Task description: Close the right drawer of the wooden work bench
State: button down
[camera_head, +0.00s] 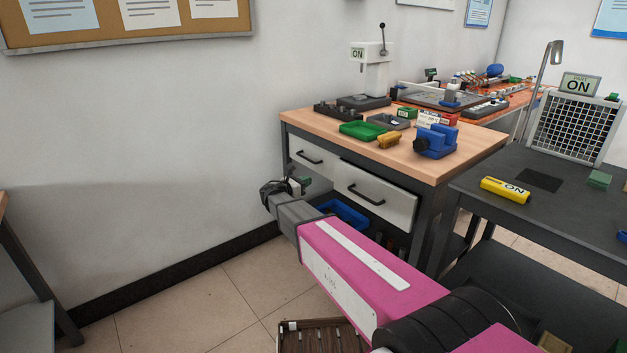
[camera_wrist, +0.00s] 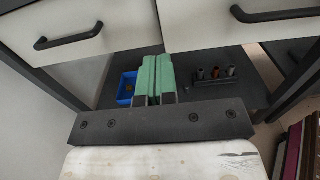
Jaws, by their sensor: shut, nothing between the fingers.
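The wooden work bench (camera_head: 460,160) stands in the middle of the head view with two white drawers under its top. The right drawer (camera_head: 372,207) has a dark bar handle, and its front stands out past the left drawer's front, so it looks partly open. It also shows at the upper right of the wrist view (camera_wrist: 200,28). The left drawer (camera_head: 325,167) looks shut. My gripper (camera_head: 305,181), with green fingertips, is shut and empty in front of the bench. In the wrist view its fingertips (camera_wrist: 155,59) appear just below the right drawer's lower left corner.
A blue bin (camera_head: 343,213) sits on the lower shelf. A drill press (camera_head: 376,78), green tray (camera_head: 362,131) and blue vise (camera_head: 436,141) stand on the bench top. A dark table (camera_head: 550,200) stands at right. Floor left of the bench is clear.

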jog(key=s, duration=0.1)
send_near(342, 175)
jog(key=x, duration=0.7)
jog(key=shift+d, duration=0.3)
dwell(0.5)
jog(key=shift+x, duration=2.5)
jog(key=shift+w, duration=0.1)
